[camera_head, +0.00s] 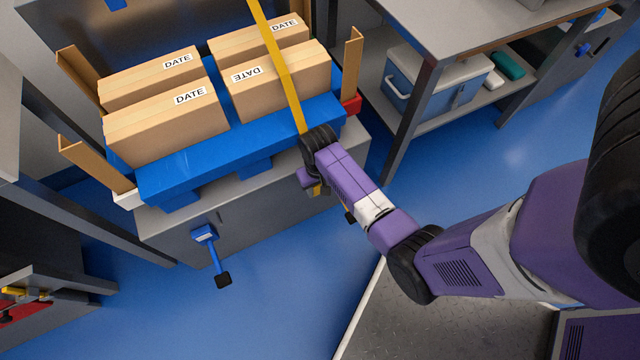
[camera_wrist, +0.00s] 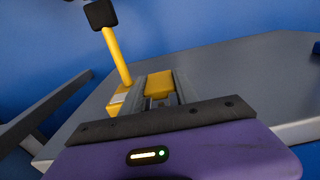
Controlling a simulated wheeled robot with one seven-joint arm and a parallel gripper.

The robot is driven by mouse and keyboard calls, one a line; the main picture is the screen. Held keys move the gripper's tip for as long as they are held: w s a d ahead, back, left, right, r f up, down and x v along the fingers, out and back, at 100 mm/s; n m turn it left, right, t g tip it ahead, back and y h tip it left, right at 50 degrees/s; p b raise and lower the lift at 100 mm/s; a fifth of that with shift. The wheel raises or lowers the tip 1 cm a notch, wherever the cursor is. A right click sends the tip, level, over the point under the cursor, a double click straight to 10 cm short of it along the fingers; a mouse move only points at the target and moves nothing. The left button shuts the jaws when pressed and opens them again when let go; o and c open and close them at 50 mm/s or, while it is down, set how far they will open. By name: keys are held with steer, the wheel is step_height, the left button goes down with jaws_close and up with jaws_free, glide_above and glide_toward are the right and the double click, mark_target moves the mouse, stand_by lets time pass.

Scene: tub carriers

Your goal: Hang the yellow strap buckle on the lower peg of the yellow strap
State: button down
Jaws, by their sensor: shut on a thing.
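The yellow strap (camera_head: 284,68) runs down over the boxes and the blue pallet edge to my wrist. In the wrist view my gripper (camera_wrist: 158,88) is shut on the yellow strap buckle (camera_wrist: 160,82), a yellow block between the grey fingers. The lower yellow peg (camera_wrist: 117,55) stands just left of the buckle there, with a black end knob and a yellow base. The knob also shows in the head view (camera_head: 350,217), below my wrist. No part of the buckle visibly goes around the peg. My wrist hides the buckle and most of the peg in the head view.
Several cardboard boxes (camera_head: 168,118) sit on a blue pallet (camera_head: 240,143) on a grey carrier (camera_head: 178,240). A blue peg (camera_head: 213,255) sticks out of its front at left. A workbench (camera_head: 408,85) stands at right. Blue floor is clear in front.

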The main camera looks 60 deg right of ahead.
steer(key=shift+w+d+f+b, duration=0.25)
steer(key=shift+w+d, duration=0.1)
steer(key=shift+w, duration=0.2)
steer(key=shift+w+d+f+b, duration=0.25)
steer(key=shift+w+d, duration=0.1)
steer(key=shift+w, duration=0.15)
steer(key=c, duration=0.8)
jaws_free()
steer(key=shift+c, duration=0.2)
step_height(320, 180, up, 8)
steer(key=p, duration=0.3)
steer(key=shift+a+f, duration=0.1)
steer(key=shift+s, duration=0.2)
